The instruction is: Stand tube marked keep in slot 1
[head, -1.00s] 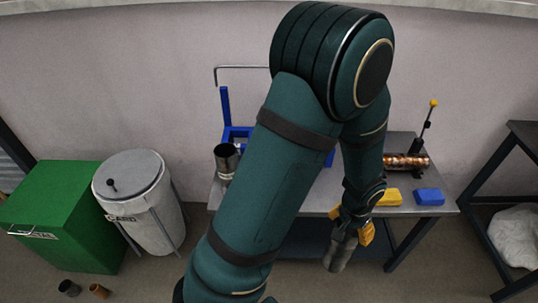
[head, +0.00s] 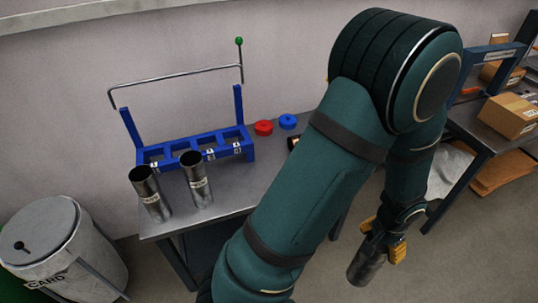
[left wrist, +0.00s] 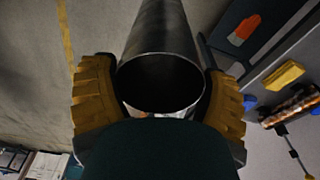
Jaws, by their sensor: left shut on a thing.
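My left gripper (head: 384,238) is shut on a dark grey metal tube (head: 366,267), held over the floor to the right of the table. In the left wrist view the held tube (left wrist: 160,75) lies between the yellow fingers (left wrist: 160,97), its open end toward the camera. I cannot see its marking. The blue rack (head: 128,126) with several slots stands on the table; its small number labels are hard to read. Two metal tubes, one on the left (head: 151,195) and one on the right (head: 197,180), stand upright in front of the rack. Their labels are too small to read.
A bent metal rod (head: 175,73) with a green knob spans above the rack. A red ring (head: 263,128) and a blue ring (head: 288,121) lie right of it. A grey bin (head: 45,240) stands at the left. Another table with boxes (head: 508,115) is at the right.

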